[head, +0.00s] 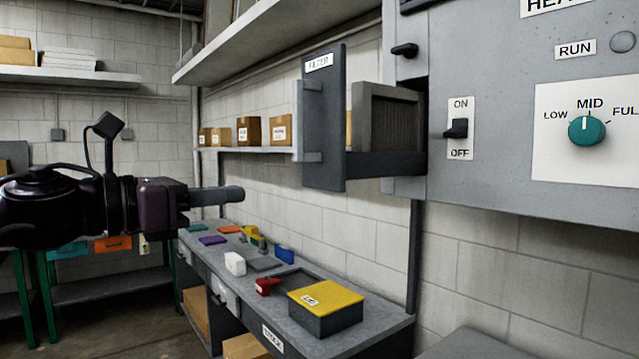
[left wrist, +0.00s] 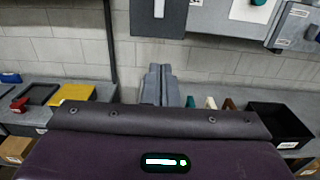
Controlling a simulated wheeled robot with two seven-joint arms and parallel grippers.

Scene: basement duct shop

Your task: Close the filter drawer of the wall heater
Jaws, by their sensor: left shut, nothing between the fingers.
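The grey wall heater (head: 500,60) fills the upper right of the head view. Its filter drawer (head: 335,160) sticks out to the left, with a gap between the front panel and the heater body. The front panel carries a FILTER label and a light vertical handle (head: 302,120); the ribbed filter (head: 388,122) shows behind it. My left gripper (head: 236,194) is shut and empty, left of the drawer front and slightly lower, apart from it. In the left wrist view its fingers (left wrist: 159,88) are together below a dark panel, seemingly the drawer front (left wrist: 172,20).
Below runs a grey workbench (head: 385,325) with a yellow-lidded box (head: 326,297), a red item (head: 267,286) and several small coloured things. A shelf with cartons (head: 248,131) is behind the drawer. An upper shelf (head: 270,45) is above. Air around the gripper is clear.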

